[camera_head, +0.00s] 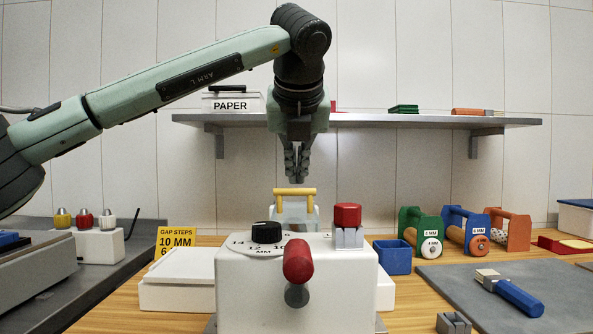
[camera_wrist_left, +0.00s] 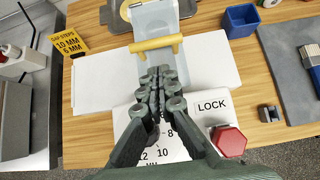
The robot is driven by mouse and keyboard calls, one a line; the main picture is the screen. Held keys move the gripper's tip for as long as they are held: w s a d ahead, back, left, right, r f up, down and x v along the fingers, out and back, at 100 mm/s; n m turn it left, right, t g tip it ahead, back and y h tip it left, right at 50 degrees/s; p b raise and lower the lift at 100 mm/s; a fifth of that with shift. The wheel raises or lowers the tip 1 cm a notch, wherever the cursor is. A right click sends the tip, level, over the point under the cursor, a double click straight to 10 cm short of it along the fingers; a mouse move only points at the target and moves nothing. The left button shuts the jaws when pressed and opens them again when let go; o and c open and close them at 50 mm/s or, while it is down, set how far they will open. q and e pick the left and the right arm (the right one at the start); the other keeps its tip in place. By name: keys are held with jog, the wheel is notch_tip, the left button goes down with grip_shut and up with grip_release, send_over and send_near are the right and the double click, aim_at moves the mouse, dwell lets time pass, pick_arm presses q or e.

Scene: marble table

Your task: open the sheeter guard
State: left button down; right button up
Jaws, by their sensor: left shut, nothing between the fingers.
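The sheeter (camera_head: 255,305) is a white block with a black dial knob (camera_head: 266,235), a red-knobbed lever (camera_head: 298,262) and a red lock knob (camera_head: 347,215). Its pale, see-through guard (camera_head: 294,212) stands behind the dial and carries a yellow bar handle (camera_head: 294,192). The handle also shows in the left wrist view (camera_wrist_left: 142,47), just beyond the fingertips. My left gripper (camera_head: 297,178) points down with its fingers together and empty, just above the handle in the head view; contact cannot be told. The left gripper also shows in the wrist view (camera_wrist_left: 159,76).
A shelf (camera_head: 370,120) with a paper box (camera_head: 232,102) runs behind my arm. A blue bin (camera_head: 392,257) and several coloured roller holders (camera_head: 460,233) stand right of the sheeter. A grey mat (camera_head: 540,290) holds a blue-handled tool (camera_head: 512,294). A yellow sign (camera_head: 175,241) stands left.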

aim_at(296, 217)
pick_arm(q)
jog(key=x, duration=0.6)
jog(key=shift+f+p, duration=0.1)
jog(key=shift+p, duration=0.3)
jog(key=shift+w+f, duration=0.45)
jog(key=shift+w, duration=0.1)
jog(key=shift+w+f, duration=0.1)
pick_arm(e)
jog(key=x, duration=0.3)
jog(key=shift+a+f, duration=0.15)
jog(key=shift+a, duration=0.2)
jog(key=shift+s, duration=0.15)
